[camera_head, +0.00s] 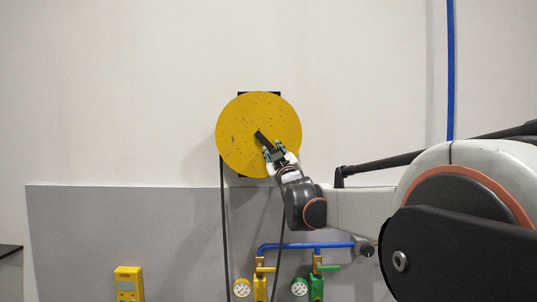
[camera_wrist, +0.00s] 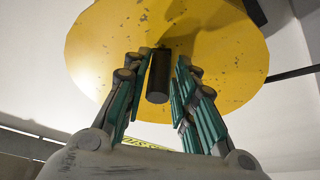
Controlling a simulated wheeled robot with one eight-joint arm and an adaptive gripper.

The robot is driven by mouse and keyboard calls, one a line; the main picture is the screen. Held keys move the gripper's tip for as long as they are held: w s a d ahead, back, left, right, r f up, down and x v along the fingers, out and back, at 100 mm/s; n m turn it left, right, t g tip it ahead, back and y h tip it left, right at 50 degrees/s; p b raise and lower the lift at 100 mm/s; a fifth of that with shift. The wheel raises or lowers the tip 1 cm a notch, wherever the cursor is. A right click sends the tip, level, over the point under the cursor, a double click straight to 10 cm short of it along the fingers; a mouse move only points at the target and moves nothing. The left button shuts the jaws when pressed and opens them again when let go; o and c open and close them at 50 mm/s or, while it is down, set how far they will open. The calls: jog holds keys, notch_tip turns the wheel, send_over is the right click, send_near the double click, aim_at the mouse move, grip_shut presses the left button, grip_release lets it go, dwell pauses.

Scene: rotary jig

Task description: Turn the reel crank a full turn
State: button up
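The reel is a round yellow disc (camera_head: 236,125) with dark specks, mounted on the wall. Its dark crank (camera_head: 262,138) runs from near the disc's middle toward the lower right. My gripper (camera_head: 272,150) is at the crank's lower-right end, in front of the disc. In the wrist view the black cylindrical handle (camera_wrist: 159,80) sits between the green-padded fingers of my gripper (camera_wrist: 162,72). The fingers stand apart on both sides of the handle, with a narrow gap showing. The crank's far end and mount are partly hidden in the wrist view.
Dark lines (camera_head: 222,220) hang below the disc. Under it are a blue pipe (camera_head: 300,245), yellow and green valves and gauges (camera_head: 242,287). A yellow meter (camera_head: 128,283) is at the lower left. The wall left of the disc is bare.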

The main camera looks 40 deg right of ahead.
jog(key=shift+w, duration=0.25)
jog(key=shift+s, duration=0.15)
jog(key=shift+r, duration=0.2)
notch_tip(320, 180, up, 9)
jog(key=shift+a, duration=0.1)
jog(key=shift+r, duration=0.25)
